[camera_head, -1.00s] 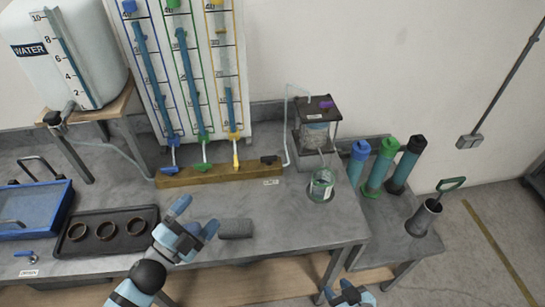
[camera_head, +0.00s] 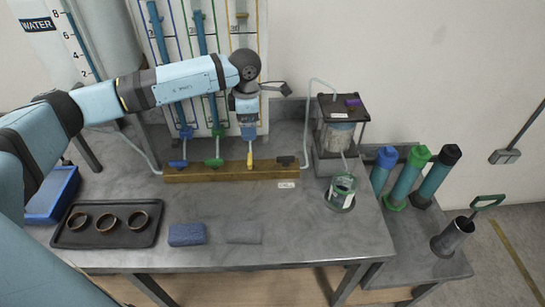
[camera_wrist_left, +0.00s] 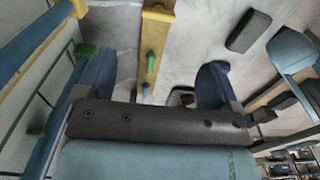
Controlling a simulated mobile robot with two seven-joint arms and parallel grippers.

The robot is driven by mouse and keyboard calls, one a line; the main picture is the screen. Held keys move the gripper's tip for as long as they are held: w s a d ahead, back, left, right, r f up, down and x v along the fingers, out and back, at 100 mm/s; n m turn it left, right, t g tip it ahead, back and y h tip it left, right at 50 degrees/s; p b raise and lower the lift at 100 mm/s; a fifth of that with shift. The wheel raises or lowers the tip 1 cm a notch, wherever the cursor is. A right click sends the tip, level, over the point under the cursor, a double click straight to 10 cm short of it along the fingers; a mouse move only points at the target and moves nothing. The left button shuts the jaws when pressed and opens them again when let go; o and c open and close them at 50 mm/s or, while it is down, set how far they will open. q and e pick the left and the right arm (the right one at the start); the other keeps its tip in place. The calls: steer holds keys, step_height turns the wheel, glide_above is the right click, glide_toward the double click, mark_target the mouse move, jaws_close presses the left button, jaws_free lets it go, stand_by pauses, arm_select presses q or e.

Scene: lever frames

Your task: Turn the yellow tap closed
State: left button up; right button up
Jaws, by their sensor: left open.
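The yellow tap (camera_head: 250,161) shows as a small yellow lever at the wooden bar, below the right-hand tube of the gauge board. Its upper part is hidden behind my left gripper (camera_head: 249,135), which hangs fingers down just above it. In the left wrist view my left gripper (camera_wrist_left: 153,85) is open, with a gap between its blue fingers. A yellow fitting (camera_wrist_left: 80,8) is at the top left of that view. Whether a finger touches the lever cannot be told. My right gripper is not in view.
The green tap (camera_head: 214,162) and blue tap (camera_head: 178,164) sit left of the yellow one on the wooden bar (camera_head: 200,176). A tray (camera_head: 68,238) with rings lies left.

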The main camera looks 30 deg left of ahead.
mark_target(251, 158)
arm_select(q)
step_height(251, 158, down, 13)
steer(key=b, duration=0.6)
steer(key=shift+a+r, duration=0.1)
steer(key=shift+f+b, duration=0.3)
steer(key=shift+f, duration=0.15)
steer(key=c, duration=0.9)
